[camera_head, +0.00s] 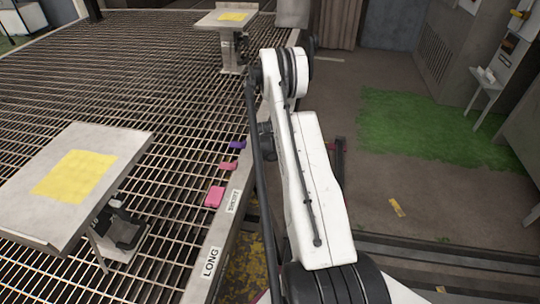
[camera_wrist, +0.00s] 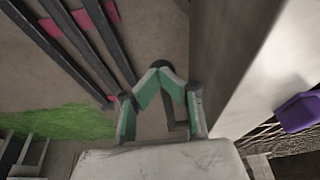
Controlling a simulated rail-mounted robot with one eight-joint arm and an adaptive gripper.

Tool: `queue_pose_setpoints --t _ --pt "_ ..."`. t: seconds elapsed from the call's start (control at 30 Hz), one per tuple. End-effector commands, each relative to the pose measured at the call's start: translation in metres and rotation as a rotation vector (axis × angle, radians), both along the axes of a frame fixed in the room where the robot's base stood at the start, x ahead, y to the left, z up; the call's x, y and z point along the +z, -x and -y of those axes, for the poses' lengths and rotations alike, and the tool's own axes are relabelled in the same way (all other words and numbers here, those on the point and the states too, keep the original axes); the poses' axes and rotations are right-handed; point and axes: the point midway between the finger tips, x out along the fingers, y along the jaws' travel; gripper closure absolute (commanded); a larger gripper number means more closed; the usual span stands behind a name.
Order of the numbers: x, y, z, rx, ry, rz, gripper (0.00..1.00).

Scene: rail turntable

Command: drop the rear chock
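Three chock-like blocks lie along the rail-side edge of the grating: a purple one (camera_head: 238,145) farthest, a small pink one (camera_head: 228,166) in the middle and a larger pink one (camera_head: 214,197) nearest. I cannot tell by sight which is the rear chock. The purple block also shows at the right of the wrist view (camera_wrist: 299,113), apart from my gripper. My gripper (camera_wrist: 161,72) has green fingers leaning together toward their tips, with nothing visible between them. In the head view the gripper is not visible and my white arm blocks that area.
A pale metal edge beam (camera_head: 212,255) marked "LONG" and "SHORT" borders the grating (camera_head: 130,60). Two pedestal tables with yellow patches stand on the grating, one near left (camera_head: 120,145) and one far (camera_head: 207,19).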

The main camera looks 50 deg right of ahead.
Motion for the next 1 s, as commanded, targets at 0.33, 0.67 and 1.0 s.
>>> queue_pose_setpoints --t 0.33,0.67,1.0 --pt "-0.003 0.001 -0.001 0.000 -0.004 -0.003 1.00" --pt "0.023 0.002 -0.005 0.002 -0.003 -0.001 1.00" --pt "0.072 0.023 -0.046 0.006 -0.001 -0.001 1.00"
